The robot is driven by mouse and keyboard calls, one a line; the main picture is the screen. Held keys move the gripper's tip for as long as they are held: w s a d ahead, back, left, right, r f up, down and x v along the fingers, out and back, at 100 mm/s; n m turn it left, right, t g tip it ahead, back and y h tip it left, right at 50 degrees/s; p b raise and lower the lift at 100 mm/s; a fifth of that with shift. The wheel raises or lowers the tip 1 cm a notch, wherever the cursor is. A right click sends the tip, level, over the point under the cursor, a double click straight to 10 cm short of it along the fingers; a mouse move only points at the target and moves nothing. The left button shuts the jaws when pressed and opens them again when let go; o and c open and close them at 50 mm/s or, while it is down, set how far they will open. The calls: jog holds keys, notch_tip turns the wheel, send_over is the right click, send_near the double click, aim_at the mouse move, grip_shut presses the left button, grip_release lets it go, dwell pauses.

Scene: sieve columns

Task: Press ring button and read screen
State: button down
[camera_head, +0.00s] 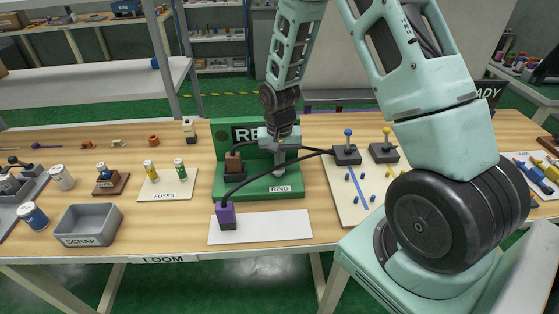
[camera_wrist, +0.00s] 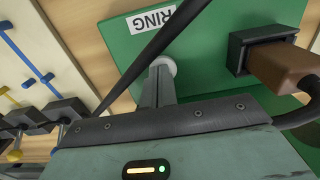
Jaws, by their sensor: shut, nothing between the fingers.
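The green ring stand (camera_head: 230,186) sits mid-table with a white RING label (camera_head: 280,189) on its front. A dark screen (camera_head: 240,133) on its upright back shows letters beginning "RE"; my arm hides the rest. My gripper (camera_head: 282,168) is shut and empty, pointing down over the stand's right half. In the wrist view, a pale round button (camera_wrist: 165,64) lies at the tips of my shut fingers (camera_wrist: 158,82), near the RING label (camera_wrist: 151,21). The fingertips overlap the button; I cannot tell whether it is pressed down.
A brown plug (camera_head: 233,162) stands in a dark socket left of my gripper. The fuse board (camera_head: 166,185) and scrap bin (camera_head: 88,226) are left. Another dark sign reading "ADY" (camera_head: 487,91) is partly hidden.

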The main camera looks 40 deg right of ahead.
jog(key=shift+f, duration=0.1)
jog(key=shift+f+b, duration=0.7)
jog(key=shift+f, duration=0.2)
jog(key=shift+s+f, duration=0.15)
jog(key=shift+s, duration=0.1)
jog(key=shift+f, duration=0.1)
jog(key=shift+r+p, duration=0.3)
jog(key=shift+r, duration=0.15)
jog(key=r+p, duration=0.2)
jog(key=r, duration=0.1)
jog(key=r+p, duration=0.1)
jog(key=shift+w+r+p, duration=0.3)
jog(key=shift+p, duration=0.05)
notch_tip(320, 180, up, 10)
jog(key=b, duration=0.1)
